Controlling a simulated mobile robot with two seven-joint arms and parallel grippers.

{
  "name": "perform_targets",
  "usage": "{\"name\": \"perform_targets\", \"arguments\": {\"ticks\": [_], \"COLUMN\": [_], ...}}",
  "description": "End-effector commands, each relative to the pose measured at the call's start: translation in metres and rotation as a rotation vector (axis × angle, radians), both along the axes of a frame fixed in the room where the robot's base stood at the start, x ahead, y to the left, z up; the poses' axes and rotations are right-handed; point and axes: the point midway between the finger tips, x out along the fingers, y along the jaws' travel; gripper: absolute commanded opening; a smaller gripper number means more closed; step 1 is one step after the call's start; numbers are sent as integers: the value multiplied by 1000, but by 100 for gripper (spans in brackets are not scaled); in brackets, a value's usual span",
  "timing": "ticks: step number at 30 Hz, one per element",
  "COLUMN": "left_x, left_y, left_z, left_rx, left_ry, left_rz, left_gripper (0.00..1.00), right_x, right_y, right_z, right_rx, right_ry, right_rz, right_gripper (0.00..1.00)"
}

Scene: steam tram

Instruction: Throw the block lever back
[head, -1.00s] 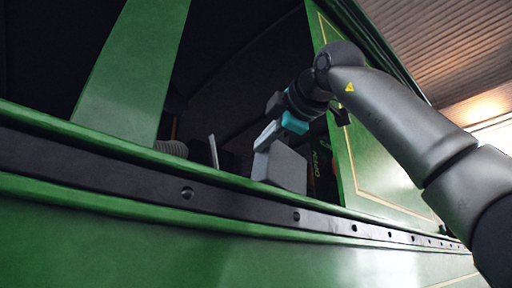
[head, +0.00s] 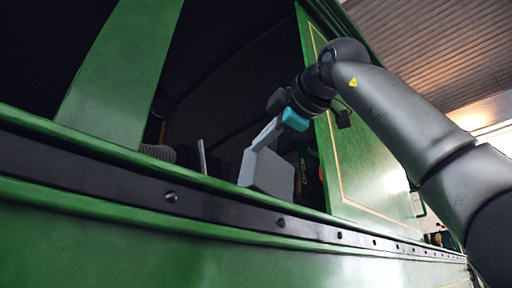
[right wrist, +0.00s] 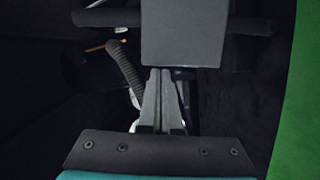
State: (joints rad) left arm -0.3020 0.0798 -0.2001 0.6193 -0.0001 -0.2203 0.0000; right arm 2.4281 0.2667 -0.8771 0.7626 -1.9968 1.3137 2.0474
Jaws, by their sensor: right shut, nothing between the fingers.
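A grey box-shaped block (head: 267,170) stands just inside the green sill in the head view. It fills the top middle of the right wrist view (right wrist: 185,35). A thin pale upright bar (head: 202,157) stands left of it; I cannot tell whether this bar or the block belongs to the block lever. My right gripper (head: 256,145) reaches in through the opening from the right. Its fingers are shut and empty, with their tips at the block's upper edge; I cannot tell if they touch. In the right wrist view the closed fingertips (right wrist: 160,72) point at the block. My left gripper is not in view.
The green side wall and black riveted strip (head: 225,208) run across below. A green pillar (head: 122,75) stands left and a green panel (head: 365,165) right of the opening. A ribbed hose (head: 158,152) lies near the sill. A dark bar (right wrist: 108,18) extends beside the block.

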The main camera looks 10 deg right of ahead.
Motion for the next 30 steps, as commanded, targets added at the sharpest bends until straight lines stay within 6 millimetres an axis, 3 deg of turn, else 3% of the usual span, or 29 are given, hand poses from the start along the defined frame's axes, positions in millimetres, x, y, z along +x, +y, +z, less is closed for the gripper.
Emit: {"name": "perform_targets", "arguments": {"ticks": [9, 15, 21, 30], "left_x": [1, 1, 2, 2], "left_y": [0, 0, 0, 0], "left_z": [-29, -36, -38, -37], "left_rx": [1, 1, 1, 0], "left_ry": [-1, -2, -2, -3], "left_rz": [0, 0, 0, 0], "left_gripper": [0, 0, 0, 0], "right_x": [-75, -109, -125, -126], "right_y": [-26, -38, -43, -43], "right_z": [4, 7, 8, 9], "right_rx": [2, 1, 1, 1], "right_ry": [-8, -6, -3, -4], "right_rz": [1, 2, 3, 3], "right_gripper": [0, 0, 0, 0]}}
